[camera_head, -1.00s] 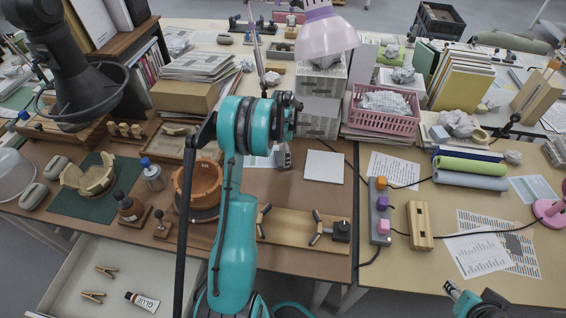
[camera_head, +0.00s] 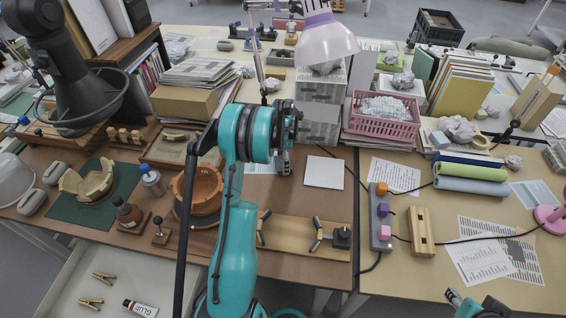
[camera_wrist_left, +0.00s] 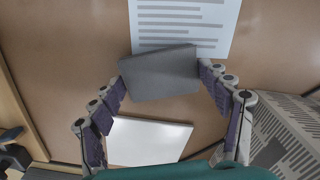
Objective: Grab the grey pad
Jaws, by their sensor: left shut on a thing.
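The grey pad (camera_wrist_left: 158,70) is a flat, dark grey block in the left wrist view. My left gripper (camera_wrist_left: 161,77) is shut on it, with its purple-lined fingers at the pad's left and right sides. The pad overlaps the near edge of a printed sheet (camera_wrist_left: 190,20); I cannot tell whether it touches the table. In the head view my teal left arm hides most of the left gripper (camera_head: 284,162).
A white square tile (camera_wrist_left: 148,141) lies on the brown table just nearer than the pad; it also shows in the head view (camera_head: 324,171). A terracotta pot (camera_head: 205,190) stands left of my arm. Stacked printed boxes (camera_head: 318,122) and a lamp (camera_head: 326,40) stand behind.

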